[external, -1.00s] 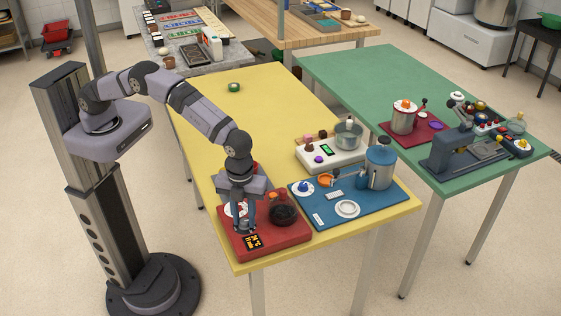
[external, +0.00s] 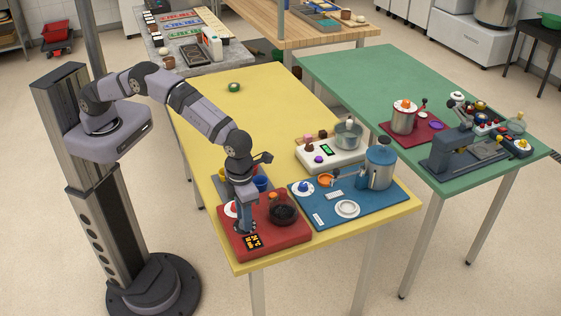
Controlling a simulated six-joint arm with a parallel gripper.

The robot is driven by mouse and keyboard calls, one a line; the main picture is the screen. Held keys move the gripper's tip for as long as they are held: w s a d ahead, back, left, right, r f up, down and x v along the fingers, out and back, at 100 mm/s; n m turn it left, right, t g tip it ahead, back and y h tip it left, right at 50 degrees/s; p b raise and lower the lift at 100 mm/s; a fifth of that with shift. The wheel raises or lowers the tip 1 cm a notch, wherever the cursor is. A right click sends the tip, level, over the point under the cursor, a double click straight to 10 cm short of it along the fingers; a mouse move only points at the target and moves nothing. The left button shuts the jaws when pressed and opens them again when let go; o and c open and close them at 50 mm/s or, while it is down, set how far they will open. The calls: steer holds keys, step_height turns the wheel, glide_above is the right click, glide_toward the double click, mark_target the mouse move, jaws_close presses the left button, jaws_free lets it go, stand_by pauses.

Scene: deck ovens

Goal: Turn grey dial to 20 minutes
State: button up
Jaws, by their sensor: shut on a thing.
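My gripper (external: 244,227) points straight down over the left front part of a red unit (external: 283,238) at the near end of the yellow table. Its fingers are shut on the grey dial, which they mostly hide. The digits are too small to read surely, and the dial's mark cannot be seen.
A dark round bowl-like vessel (external: 284,214) stands on the red unit just right of my gripper. A white disc (external: 230,209) shows at its left. A blue board (external: 325,220) with a blue pot (external: 380,167) lies to the right. The yellow table's middle (external: 255,115) is mostly clear.

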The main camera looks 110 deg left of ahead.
steer(key=shift+r+m, duration=0.1)
steer(key=shift+m, duration=0.5)
steer(key=o, duration=1.1)
steer(key=shift+c, duration=0.2)
steer(key=shift+r+b, duration=1)
steer(key=shift+r, duration=2.65)
steer(key=shift+s, duration=0.1)
